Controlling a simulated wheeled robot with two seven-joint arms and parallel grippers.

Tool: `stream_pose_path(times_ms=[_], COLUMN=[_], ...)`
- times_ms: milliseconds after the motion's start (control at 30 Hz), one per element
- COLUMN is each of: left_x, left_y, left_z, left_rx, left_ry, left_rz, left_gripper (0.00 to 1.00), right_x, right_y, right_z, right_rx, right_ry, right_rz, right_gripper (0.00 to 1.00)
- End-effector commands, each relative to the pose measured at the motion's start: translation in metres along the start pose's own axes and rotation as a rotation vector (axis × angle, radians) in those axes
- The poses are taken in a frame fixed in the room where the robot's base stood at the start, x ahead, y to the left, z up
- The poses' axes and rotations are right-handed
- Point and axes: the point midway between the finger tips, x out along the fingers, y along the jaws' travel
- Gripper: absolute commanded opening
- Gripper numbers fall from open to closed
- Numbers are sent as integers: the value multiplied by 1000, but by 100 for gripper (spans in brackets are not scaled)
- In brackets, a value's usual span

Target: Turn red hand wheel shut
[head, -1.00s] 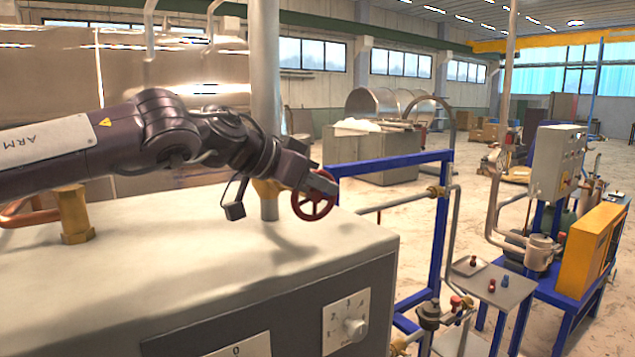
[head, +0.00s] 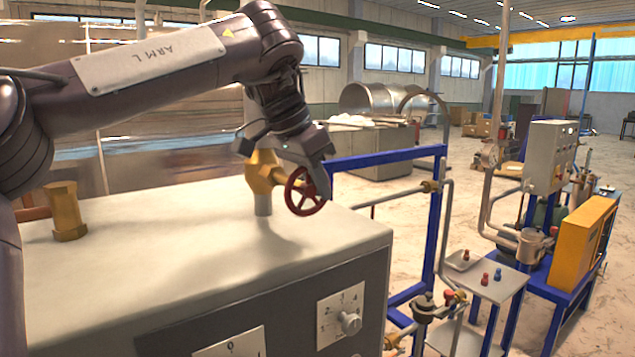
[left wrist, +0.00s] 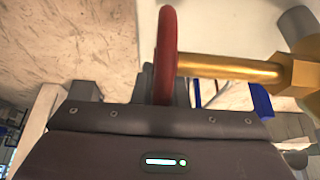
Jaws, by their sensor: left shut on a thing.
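The red hand wheel (head: 297,205) sits on the end of a brass valve (head: 262,170) above the grey cabinet's top. My left gripper (head: 312,183) comes down on the wheel from above and is shut on its rim. In the left wrist view the wheel (left wrist: 167,50) shows edge-on, its rim running down behind the gripper body. The brass stem (left wrist: 225,67) runs from it to the right. The fingertips are mostly hidden in the wrist view. My right gripper is not in view.
The cabinet (head: 130,240) lies below the wheel, with a brass fitting (head: 66,212) on its left and a dial knob (head: 349,322) on its front. A blue frame (head: 437,215) with pipes stands close on the right. A small table (head: 492,288) holds small coloured parts.

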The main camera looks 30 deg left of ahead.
Motion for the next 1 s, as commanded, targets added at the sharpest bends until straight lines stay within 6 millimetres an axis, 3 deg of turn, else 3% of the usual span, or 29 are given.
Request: stream_pose_path(times_ms=[467, 500, 633, 1000], left_x=[1, 1, 1, -6], left_y=[0, 0, 0, 0], left_z=[1, 1, 1, 3], left_rx=[-1, -1, -1, 0], left_ry=[-14, -14, -13, -9], left_rz=[3, 3, 2, -1], left_gripper=[0, 18, 35, 35], right_x=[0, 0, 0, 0], right_y=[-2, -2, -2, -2], right_z=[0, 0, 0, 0], right_rx=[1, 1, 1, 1], right_ry=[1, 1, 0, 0], right_rz=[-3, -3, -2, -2], right_gripper=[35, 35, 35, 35])
